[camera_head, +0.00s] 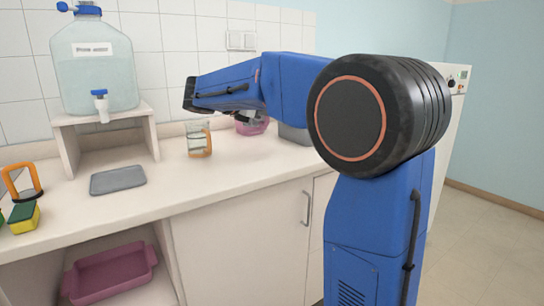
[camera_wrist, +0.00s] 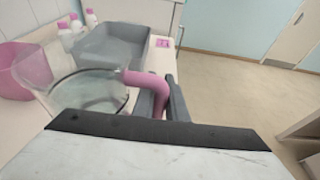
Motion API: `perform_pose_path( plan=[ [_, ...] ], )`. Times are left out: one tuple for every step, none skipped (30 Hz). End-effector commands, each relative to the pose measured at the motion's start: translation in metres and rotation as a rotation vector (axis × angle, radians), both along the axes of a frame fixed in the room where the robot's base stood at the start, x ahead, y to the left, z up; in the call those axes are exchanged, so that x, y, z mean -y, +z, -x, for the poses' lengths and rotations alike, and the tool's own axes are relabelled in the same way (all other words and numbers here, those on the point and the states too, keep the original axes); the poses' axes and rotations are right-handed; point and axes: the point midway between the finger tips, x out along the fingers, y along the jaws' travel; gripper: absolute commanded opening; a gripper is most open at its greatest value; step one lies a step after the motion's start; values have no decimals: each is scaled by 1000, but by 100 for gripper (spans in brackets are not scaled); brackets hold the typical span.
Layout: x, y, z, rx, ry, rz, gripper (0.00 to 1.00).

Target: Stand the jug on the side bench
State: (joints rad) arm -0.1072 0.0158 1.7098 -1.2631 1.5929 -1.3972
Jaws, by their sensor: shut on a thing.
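A clear glass jug with a pink handle (camera_wrist: 93,92) is at the left of the wrist view, and its open rim faces the camera. My gripper (camera_wrist: 167,100) is shut on the pink handle, with dark fingers on either side of it. In the head view my gripper (camera_head: 248,117) is over the back of the white counter (camera_head: 235,180), partly hidden by my arm. I cannot make out the held jug there, nor tell whether its base touches the counter.
A grey tray (camera_wrist: 115,45), several pink-capped bottles (camera_wrist: 76,24) and a pink tub (camera_wrist: 18,72) are near the jug. Open floor (camera_wrist: 235,85) lies right.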

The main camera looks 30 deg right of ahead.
Motion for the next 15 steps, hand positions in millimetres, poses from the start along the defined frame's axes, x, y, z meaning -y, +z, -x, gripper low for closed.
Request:
perform_pose_path(
  plan=[
    [0,-1,-2,0,0,0,0],
    [0,-3,-2,0,0,1,0],
    [0,-7,-3,-1,0,1,0],
    [0,-11,-3,-1,-1,1,0],
    [0,-15,-3,-1,-1,1,0],
    [0,-22,-2,-3,0,1,0],
    [0,-28,-2,-3,0,1,0],
    [0,-33,-3,-2,0,1,0],
    [0,-40,-3,-3,0,1,0],
    [0,-44,-3,-3,1,1,0],
    [0,-48,-2,-2,1,1,0],
    [0,-53,-2,-2,1,1,0],
    [0,-56,-2,-2,1,1,0],
    [0,-58,-2,-1,0,1,0],
    [0,-60,-2,0,0,1,0]
  ],
)
